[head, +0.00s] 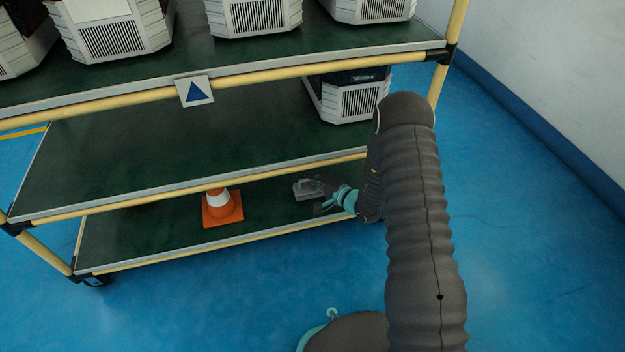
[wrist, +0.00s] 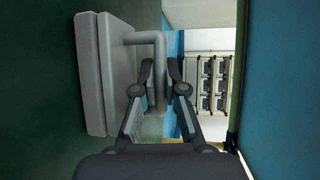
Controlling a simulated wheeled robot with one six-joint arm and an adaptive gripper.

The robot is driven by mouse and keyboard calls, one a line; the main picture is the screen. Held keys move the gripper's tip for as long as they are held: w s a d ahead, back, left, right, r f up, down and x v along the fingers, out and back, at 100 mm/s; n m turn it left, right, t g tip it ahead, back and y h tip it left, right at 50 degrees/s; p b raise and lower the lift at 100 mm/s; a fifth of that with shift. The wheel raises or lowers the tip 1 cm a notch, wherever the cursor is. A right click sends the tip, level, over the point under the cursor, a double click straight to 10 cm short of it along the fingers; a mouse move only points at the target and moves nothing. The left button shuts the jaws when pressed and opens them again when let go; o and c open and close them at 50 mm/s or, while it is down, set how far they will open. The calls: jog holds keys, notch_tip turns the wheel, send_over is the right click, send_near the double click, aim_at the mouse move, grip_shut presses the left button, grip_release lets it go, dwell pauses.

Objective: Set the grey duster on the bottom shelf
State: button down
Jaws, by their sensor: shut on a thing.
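The grey duster (head: 307,190) is at the bottom shelf (head: 150,236), right of an orange cone. In the wrist view the duster (wrist: 112,72) shows as a grey block with a bent bar handle, its flat base close against the dark green shelf surface (wrist: 45,90). My gripper (head: 326,197) reaches in from the right under the middle shelf. In the wrist view my gripper (wrist: 160,70) has its fingers closed around the handle bar. Whether the duster rests fully on the shelf I cannot tell.
An orange and white cone (head: 222,207) stands on the bottom shelf, left of the duster. The middle shelf (head: 180,150) overhangs my gripper and holds a white unit (head: 345,100) at its right. More white units stand on the top shelf. Blue floor lies open in front.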

jog(key=shift+f, duration=0.1)
jog(key=c, duration=1.2)
grip_release()
jog(key=shift+c, duration=0.2)
jog(key=shift+r, duration=0.3)
jog(key=v, duration=1.2)
jog(key=shift+f+p, duration=0.1)
jog(key=shift+p, duration=0.2)
